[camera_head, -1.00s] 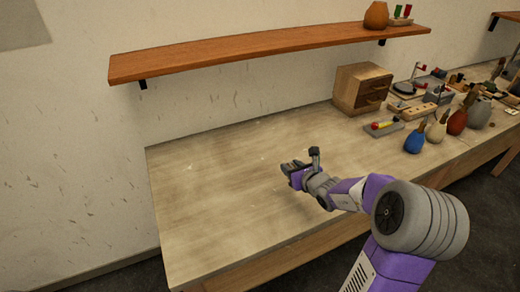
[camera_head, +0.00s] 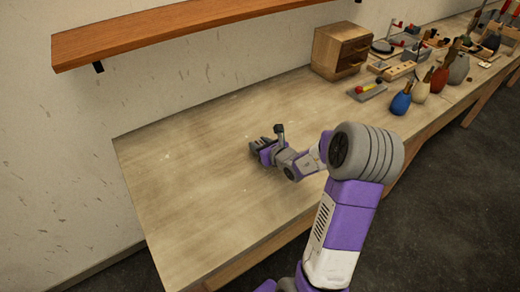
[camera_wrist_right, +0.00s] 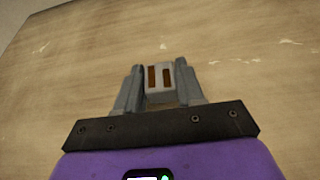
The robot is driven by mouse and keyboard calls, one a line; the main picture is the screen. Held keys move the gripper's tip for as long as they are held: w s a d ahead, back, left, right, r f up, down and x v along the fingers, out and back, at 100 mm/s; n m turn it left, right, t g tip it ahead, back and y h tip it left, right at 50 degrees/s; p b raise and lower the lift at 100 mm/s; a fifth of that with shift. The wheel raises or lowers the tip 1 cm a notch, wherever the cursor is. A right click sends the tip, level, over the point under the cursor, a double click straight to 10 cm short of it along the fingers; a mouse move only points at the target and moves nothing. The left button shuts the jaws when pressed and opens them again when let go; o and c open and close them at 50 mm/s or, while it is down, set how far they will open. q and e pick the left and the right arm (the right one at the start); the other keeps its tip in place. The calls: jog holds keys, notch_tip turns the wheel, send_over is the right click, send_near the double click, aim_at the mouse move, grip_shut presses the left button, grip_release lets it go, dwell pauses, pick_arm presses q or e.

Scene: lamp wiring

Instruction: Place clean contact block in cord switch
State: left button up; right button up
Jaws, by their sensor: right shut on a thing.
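My right gripper (camera_head: 260,147) is over the bare left part of the workbench, low above its top or close to it. The right wrist view shows this gripper (camera_wrist_right: 160,88) shut on a small pale grey block with copper-brown strips, the contact block (camera_wrist_right: 159,80). The block sits between the two grey fingertips, with bare wood beyond it. In the head view the block is too small to make out. I cannot pick out the cord switch for sure among the small items at the right. My left gripper is not in view.
The workbench (camera_head: 190,170) is clear around the gripper. A small wooden drawer box (camera_head: 333,52) stands at the back. A grey tray (camera_head: 366,91) with coloured pieces, a blue vase (camera_head: 401,104) and several other items crowd the right. A wall shelf (camera_head: 180,30) hangs above.

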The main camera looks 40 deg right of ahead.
notch_tip(320, 180, down, 2)
jog(key=shift+w+r, duration=0.1)
jog(key=o, duration=0.6)
jog(key=shift+f+b, duration=0.2)
jog(key=shift+b, duration=0.15)
jog(key=o, duration=0.4)
